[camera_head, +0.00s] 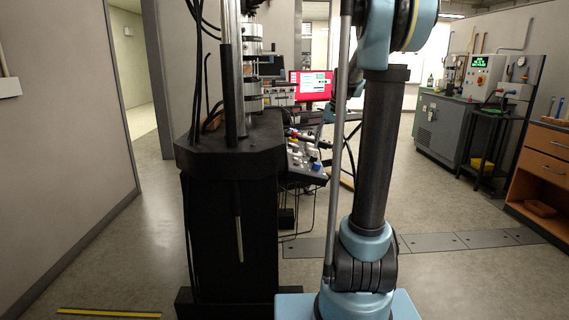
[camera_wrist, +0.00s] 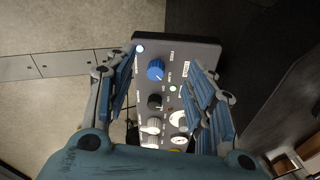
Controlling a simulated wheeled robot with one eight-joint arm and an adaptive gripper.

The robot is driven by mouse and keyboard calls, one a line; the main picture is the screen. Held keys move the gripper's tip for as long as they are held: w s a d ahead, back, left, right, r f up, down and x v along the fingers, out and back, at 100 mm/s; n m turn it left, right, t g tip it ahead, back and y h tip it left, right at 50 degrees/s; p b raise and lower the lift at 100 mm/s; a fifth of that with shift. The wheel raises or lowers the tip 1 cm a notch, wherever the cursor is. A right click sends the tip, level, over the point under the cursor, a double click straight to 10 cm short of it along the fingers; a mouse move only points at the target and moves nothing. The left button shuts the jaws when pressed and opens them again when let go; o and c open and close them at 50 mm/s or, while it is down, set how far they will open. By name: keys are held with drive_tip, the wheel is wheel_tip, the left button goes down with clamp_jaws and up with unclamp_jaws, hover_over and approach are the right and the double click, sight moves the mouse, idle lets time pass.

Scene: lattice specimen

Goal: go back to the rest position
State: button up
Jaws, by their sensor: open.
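My gripper (camera_wrist: 162,65) is open in the wrist view, its two blue-padded fingers spread to either side with nothing between the pads. Beyond them lies a grey control panel (camera_wrist: 187,50) with a blue knob (camera_wrist: 156,70), a black knob (camera_wrist: 155,101), pale knobs and small lights. I cannot tell how close the fingers are to the panel. In the head view the control panel (camera_head: 307,166) sits at the right side of the black testing machine (camera_head: 230,220). My arm (camera_head: 372,150) stands upright in front, and my gripper is hard to make out behind it.
A red-screened monitor (camera_head: 311,84) stands behind the machine. A green-topped cabinet (camera_head: 443,125), a dark cart (camera_head: 489,140) and a wooden drawer unit (camera_head: 545,165) line the right. Cables hang by the machine. Floor is clear at left and between my arm and the cabinets.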

drive_tip(key=s+f, duration=0.6)
drive_tip(key=s, duration=0.6)
drive_tip(key=s+f+n+h, duration=0.1)
drive_tip(key=s+f, duration=0.4)
drive_tip(key=s, duration=0.7)
drive_tip(key=s+a+f+n+h, duration=0.1)
drive_tip(key=s+f, duration=0.5)
drive_tip(key=s, duration=0.6)
drive_tip(key=shift+f+t, duration=0.3)
drive_tip(key=shift+f, duration=0.05)
drive_tip(key=shift+w+f, duration=0.2)
drive_tip(key=shift+w, duration=0.2)
